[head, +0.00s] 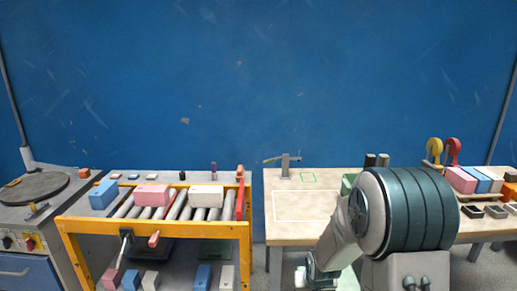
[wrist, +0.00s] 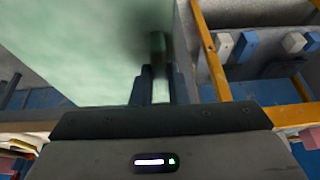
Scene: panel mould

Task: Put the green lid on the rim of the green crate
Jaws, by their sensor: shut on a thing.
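My gripper (wrist: 160,88) is shut on the green lid (wrist: 85,45), which fills the upper left of the wrist view as a broad pale green face close to the camera. A narrow green part of it lies between the fingers. In the head view my gripper (head: 322,272) is low in front of the table, with a bit of the pale green lid (head: 348,279) beside it. A green piece on the table, probably the green crate (head: 347,183), shows only at its left edge; my arm hides the rest.
A yellow-framed roller stand (head: 150,228) with boxes stands left of the wooden table (head: 290,230). The table's left part is clear, with a marked outline and a small grey fixture (head: 285,167) behind. Coloured blocks and trays (head: 485,185) fill the right end.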

